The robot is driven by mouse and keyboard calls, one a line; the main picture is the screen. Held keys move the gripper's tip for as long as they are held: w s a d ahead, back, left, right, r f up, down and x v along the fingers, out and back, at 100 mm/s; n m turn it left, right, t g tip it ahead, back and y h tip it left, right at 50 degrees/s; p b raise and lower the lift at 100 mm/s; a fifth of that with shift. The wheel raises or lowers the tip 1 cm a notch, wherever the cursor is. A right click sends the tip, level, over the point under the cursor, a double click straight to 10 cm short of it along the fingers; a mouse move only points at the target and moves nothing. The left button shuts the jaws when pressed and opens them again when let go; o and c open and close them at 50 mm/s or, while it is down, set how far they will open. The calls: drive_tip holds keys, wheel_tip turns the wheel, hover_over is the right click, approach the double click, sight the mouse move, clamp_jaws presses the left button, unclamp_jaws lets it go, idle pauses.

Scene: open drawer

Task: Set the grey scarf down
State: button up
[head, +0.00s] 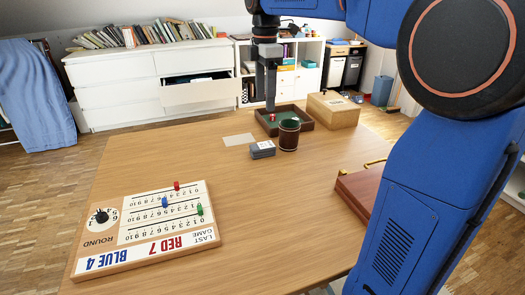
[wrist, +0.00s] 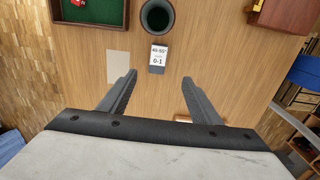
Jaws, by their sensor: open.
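I see no grey scarf in either view. My gripper (head: 270,106) hangs over the far part of the wooden table, fingers pointing down, in front of the green-lined tray in the head view. In the wrist view its two dark fingers (wrist: 159,80) stand wide apart, with only bare table top showing between them. A small grey box (head: 262,149) lies on the table beside a dark cup (head: 289,134). In the wrist view the grey box (wrist: 158,60) shows a white label, just beyond the fingertips.
The table (head: 140,165) also holds a dark tray (head: 306,120) with a red piece, a wooden box (head: 333,110), a pale sheet (head: 238,140), a scoreboard (head: 150,225) and a red-brown case (head: 357,191). Behind stands a white dresser (head: 115,92) with an open drawer (head: 197,94). Blue cloth (head: 35,95) hangs left.

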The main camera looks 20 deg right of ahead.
hover_over(266, 145)
drive_tip(key=f, duration=1.2)
drive_tip(key=shift+s+a, duration=0.2)
drive_tip(key=shift+a, duration=0.05)
drive_tip(key=shift+w+d+f, duration=0.1)
drive_tip(key=shift+w+f, duration=0.05)
drive_tip(key=shift+f, duration=1.2)
drive_tip(key=shift+w+d+f, duration=0.1)
drive_tip(key=shift+f, duration=1.2)
drive_tip(key=shift+c, duration=0.6)
drive_tip(key=c, duration=1.1)
wheel_tip(266, 145, up, 10)
